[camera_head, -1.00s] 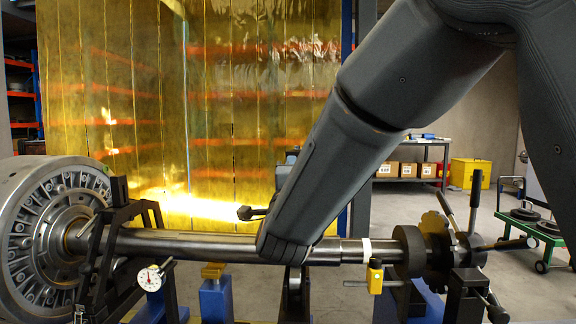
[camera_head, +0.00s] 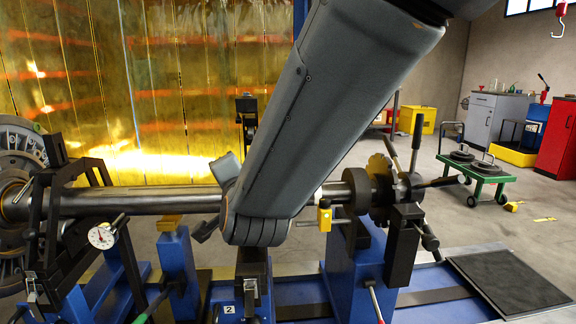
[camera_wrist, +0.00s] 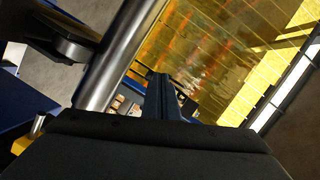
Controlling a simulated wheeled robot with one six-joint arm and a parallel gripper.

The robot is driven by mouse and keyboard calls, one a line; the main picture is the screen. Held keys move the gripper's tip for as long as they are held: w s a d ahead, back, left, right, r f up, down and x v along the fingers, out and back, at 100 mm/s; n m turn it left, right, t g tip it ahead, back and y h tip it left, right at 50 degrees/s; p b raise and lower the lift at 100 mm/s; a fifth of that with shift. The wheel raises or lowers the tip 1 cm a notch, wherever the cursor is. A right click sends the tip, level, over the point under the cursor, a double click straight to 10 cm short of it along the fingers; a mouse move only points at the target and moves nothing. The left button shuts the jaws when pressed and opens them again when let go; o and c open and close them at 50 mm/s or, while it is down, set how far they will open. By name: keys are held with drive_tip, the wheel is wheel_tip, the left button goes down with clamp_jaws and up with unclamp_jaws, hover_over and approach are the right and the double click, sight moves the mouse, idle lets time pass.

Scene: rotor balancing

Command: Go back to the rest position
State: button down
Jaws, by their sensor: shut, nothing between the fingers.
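My gripper (camera_wrist: 161,78) shows in the wrist view as narrow dark fingers above its wide black body, shut and empty. The steel rotor shaft (camera_wrist: 125,50) runs past on the left of the fingers, apart from them. In the head view my grey arm reaches down across the middle of the rotor shaft (camera_head: 150,201) and hides part of it. The fingers cannot be made out there. The finned rotor disc (camera_head: 14,143) is cut off at the left edge.
A dial gauge (camera_head: 102,236) stands by the left bearing frame. A black hub with handles (camera_head: 382,190) is at the shaft's right end. A yellow curtain (camera_head: 150,80) hangs behind.

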drive_tip(key=s+d+f+n+g, duration=0.1)
drive_tip(key=s+f+n+g, duration=0.2)
drive_tip(key=s+f, duration=0.1)
drive_tip(key=s+d+f+n+g+h, duration=0.1)
drive_tip(key=s+d+f+n+g, duration=0.1)
drive_tip(key=s+f+n+g, duration=0.1)
drive_tip(key=s+d+f+n+g, duration=0.2)
drive_tip(key=s+f+g, duration=0.1)
drive_tip(key=s+f, duration=0.2)
drive_tip(key=shift+s+d+f+n, duration=0.15)
drive_tip(key=shift+f+n, duration=0.25)
drive_tip(key=shift+f, duration=0.3)
drive_tip(key=s+d+f+n+g+h, duration=0.4)
drive_tip(key=s+d+n+g, duration=0.15)
drive_tip(key=s+d, duration=0.7)
drive_tip(key=s+d+r+m+p, duration=0.1)
drive_tip(key=d+r+m+p, duration=0.1)
drive_tip(key=d+r+p, duration=0.5)
drive_tip(key=s+d+r+m+p, duration=0.2)
drive_tip(key=d+r+p, duration=0.6)
drive_tip(key=r+p, duration=0.5)
drive_tip(key=m+g+p, duration=0.1)
drive_tip(key=p, duration=0.4)
drive_tip(key=shift+d+r+h, duration=0.25)
drive_tip(key=shift+r+h, duration=0.1)
drive_tip(key=shift+h, duration=0.05)
